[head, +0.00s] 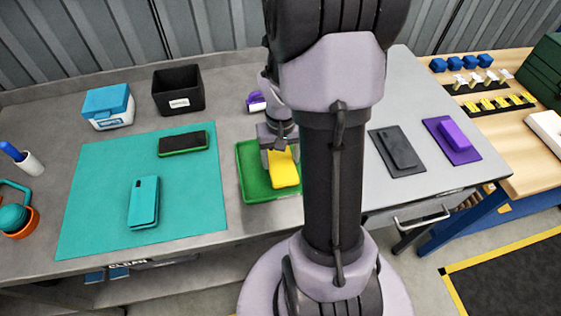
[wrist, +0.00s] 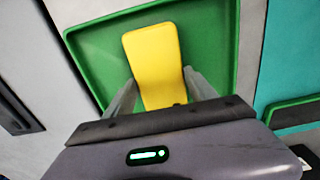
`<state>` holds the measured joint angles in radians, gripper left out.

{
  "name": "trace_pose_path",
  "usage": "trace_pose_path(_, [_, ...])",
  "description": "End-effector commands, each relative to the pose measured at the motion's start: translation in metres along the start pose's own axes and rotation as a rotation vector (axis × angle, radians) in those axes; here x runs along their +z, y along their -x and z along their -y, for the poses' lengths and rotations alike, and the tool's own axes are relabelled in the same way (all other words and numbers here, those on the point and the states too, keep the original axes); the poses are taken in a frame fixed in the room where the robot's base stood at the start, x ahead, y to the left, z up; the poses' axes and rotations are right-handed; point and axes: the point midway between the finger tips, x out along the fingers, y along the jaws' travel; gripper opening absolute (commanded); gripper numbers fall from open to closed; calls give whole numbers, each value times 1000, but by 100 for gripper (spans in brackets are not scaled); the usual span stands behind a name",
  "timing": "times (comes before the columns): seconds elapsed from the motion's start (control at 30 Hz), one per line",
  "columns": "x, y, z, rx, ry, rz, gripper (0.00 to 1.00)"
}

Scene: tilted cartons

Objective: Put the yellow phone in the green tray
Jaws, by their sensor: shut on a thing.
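The yellow phone (head: 284,170) is at my gripper (head: 281,151), over the green tray (head: 252,185) in the middle of the bench. In the wrist view the yellow phone (wrist: 155,62) lies between the two fingers of my gripper (wrist: 160,92), which is shut on its near end. The green tray (wrist: 100,62) spreads behind and around the phone in that view. I cannot tell whether the phone touches the tray floor. My arm hides the tray's right part in the head view.
A teal mat (head: 95,205) on the left holds a teal phone (head: 143,202) and a dark phone with a green edge (head: 183,144). A black bin (head: 178,90) and a blue-lidded box (head: 108,106) stand behind. On the right lie a dark grey phone (head: 399,149) and a purple phone (head: 454,135).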

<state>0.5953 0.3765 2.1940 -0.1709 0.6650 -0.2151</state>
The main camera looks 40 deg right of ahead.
Motion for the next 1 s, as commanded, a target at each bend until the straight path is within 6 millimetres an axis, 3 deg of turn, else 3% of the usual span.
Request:
trace_pose_path(0.33, [-1, -7, 0, 0, 1, -2, 7])
trace_pose_path(0.37, [0, -7, 0, 0, 1, -2, 69])
trace_pose_path(0.47, [0, -6, 1, 0, 1, -2, 87])
trace_pose_path(0.77, [0, -4, 1, 0, 1, -2, 87])
trace_pose_path(0.87, [-1, 12, 1, 0, 1, -4, 87])
trace_pose_path(1.0, [-2, 55, 1, 1, 1, -7, 87])
